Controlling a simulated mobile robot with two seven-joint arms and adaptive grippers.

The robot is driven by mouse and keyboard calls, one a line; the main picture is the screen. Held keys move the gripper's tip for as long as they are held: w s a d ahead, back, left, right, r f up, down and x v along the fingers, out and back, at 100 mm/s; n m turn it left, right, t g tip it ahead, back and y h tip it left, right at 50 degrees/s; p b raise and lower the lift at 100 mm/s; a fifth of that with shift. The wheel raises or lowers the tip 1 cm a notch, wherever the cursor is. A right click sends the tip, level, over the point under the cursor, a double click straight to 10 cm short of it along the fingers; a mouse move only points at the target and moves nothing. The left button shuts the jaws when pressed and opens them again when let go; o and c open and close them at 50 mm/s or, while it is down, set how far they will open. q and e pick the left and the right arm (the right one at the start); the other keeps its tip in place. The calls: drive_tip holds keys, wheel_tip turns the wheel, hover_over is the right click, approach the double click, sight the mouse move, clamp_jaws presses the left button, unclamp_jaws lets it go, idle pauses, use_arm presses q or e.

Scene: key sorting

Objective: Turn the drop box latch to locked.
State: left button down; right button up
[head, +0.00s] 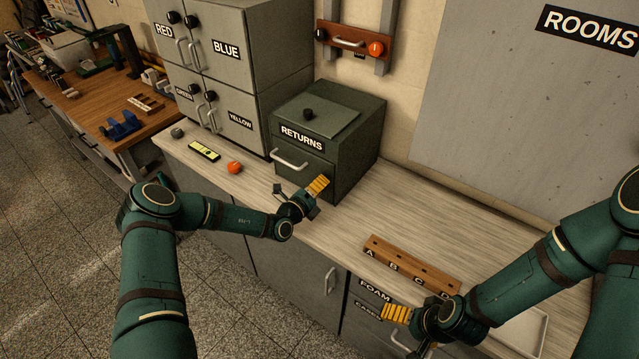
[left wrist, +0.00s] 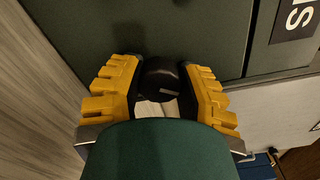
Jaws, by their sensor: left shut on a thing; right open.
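The drop box is a dark green box (head: 352,137) with a RETURNS label (head: 301,137) and a silver handle (head: 289,158) on its front. The latch looks like a round black knob (left wrist: 161,82) on the box front in the left wrist view. My left gripper (head: 318,186) is at the lower right of the front, shut on this knob, with a yellow finger on either side. In the head view the gripper hides the knob, and I cannot tell which way it is turned. My right gripper (head: 397,314) is open and empty near the counter's front edge, by the FOAM label.
A wooden block (head: 410,265) marked with letters lies on the counter, with a white tray (head: 527,333) at the right. An orange round object (head: 234,167) and a yellow-green device (head: 204,150) lie left of the box. Grey labelled cabinets (head: 275,55) stand behind.

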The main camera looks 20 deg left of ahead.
use_arm(q)
drive_tip(key=n, duration=0.3)
drive_tip(key=shift+r+n, duration=0.1)
drive_tip(key=shift+n, duration=0.2)
drive_tip(key=shift+n+p, duration=0.4)
drive_tip(key=shift+n, duration=1)
drive_tip(key=shift+w, duration=0.1)
drive_tip(key=c, duration=0.5)
unclamp_jaws()
drive_tip(key=v, duration=1.2)
